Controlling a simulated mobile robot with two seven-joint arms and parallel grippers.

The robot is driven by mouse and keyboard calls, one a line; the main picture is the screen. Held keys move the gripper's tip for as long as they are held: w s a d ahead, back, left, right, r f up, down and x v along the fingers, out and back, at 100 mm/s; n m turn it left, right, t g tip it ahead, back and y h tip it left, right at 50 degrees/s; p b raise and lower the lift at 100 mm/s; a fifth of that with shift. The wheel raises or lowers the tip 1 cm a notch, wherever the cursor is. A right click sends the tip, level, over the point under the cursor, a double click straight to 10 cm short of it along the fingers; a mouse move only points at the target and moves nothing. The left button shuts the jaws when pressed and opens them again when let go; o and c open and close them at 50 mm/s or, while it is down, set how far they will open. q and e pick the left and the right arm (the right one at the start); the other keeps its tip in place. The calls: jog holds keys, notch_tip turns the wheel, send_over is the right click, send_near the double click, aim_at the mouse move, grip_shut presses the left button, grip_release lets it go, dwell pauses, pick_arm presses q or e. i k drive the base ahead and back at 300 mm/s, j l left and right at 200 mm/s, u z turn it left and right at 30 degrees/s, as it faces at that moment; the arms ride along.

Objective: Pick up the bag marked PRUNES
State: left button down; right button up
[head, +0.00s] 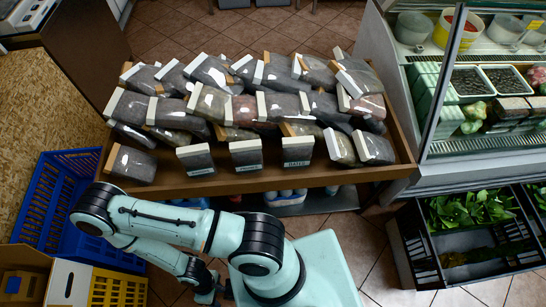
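Many clear bags of dark dried goods, with white, cream or tan header strips, lie heaped in a wooden display tray (250,182). Three bags along the front edge face me with white labels: a left one (198,160), a middle one (246,156) and a right one (298,151). Their lettering is too small to read surely, so I cannot tell which bag is marked PRUNES. One pale green arm of mine is folded in front of the tray. The dark parts near its end, low in the view, are partly hidden, and no clear fingertips show. My other gripper is out of view.
A blue crate (48,212) and a yellow crate (118,289) stand at the left, beside an open cardboard box (66,284). A glass-fronted chilled counter (480,150) stands at the right, above black crates with greens (470,215). Tiled floor is free at lower right.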

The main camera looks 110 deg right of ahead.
aim_at(247, 156)
jog(key=z, duration=3.3)
